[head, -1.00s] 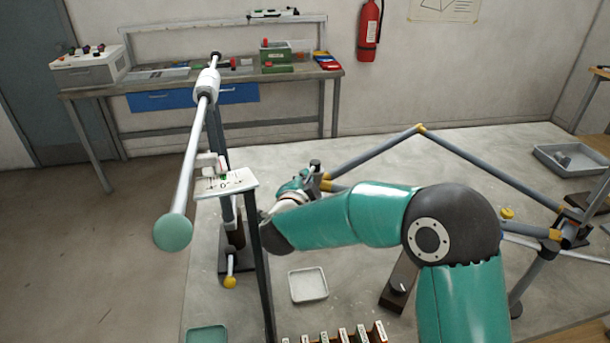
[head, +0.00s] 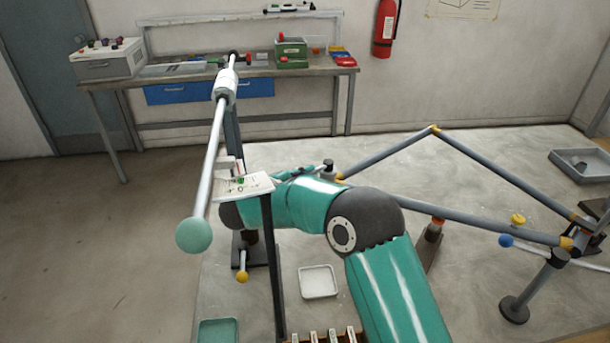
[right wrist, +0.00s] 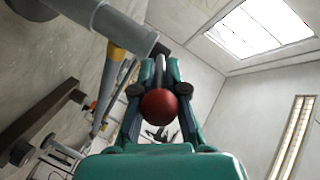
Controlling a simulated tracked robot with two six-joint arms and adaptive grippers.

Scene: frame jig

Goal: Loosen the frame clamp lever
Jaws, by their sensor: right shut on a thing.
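In the right wrist view, the fingers of my right gripper (right wrist: 160,80) are closed around a lever with a red ball knob (right wrist: 160,105). The lever's metal rod (right wrist: 161,66) runs on between the fingers. A grey frame tube with a yellow band (right wrist: 117,50) meets a dark end piece just beyond, at the upper left. In the head view, my right gripper (head: 308,173) is small, beside the post top at the left end of the grey tube frame (head: 385,153). My own arm hides most of the grip there. My left gripper is in neither view.
A white tube with a teal ball end (head: 193,235) and a small card (head: 243,187) stands close left of my arm. A blue-knobbed lever (head: 506,240) and a red-topped piece (head: 437,222) are at right. A white tray (head: 319,282) lies in front.

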